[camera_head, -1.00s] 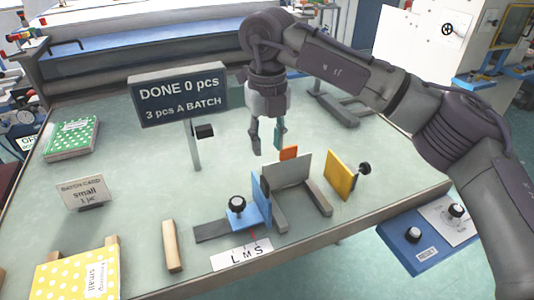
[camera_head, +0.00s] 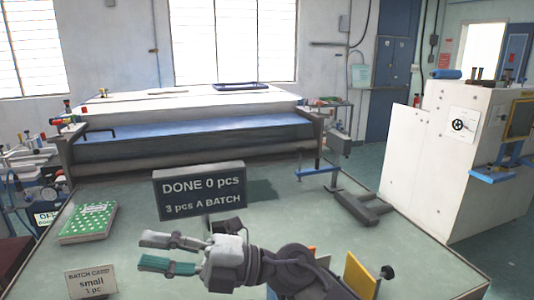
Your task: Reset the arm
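My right gripper (camera_head: 148,251) is in the lower middle of the head view and points left. My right arm reaches in from the bottom edge. My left arm and gripper are not in view.
A green dotted pack (camera_head: 88,222) lies at the table's left. A batch card reading "small 1 pc" (camera_head: 91,284) stands in front. A yellow plate (camera_head: 360,275) stands at the lower right. A dark metal bracket (camera_head: 358,207) lies farther back. The table's back right is mostly clear.

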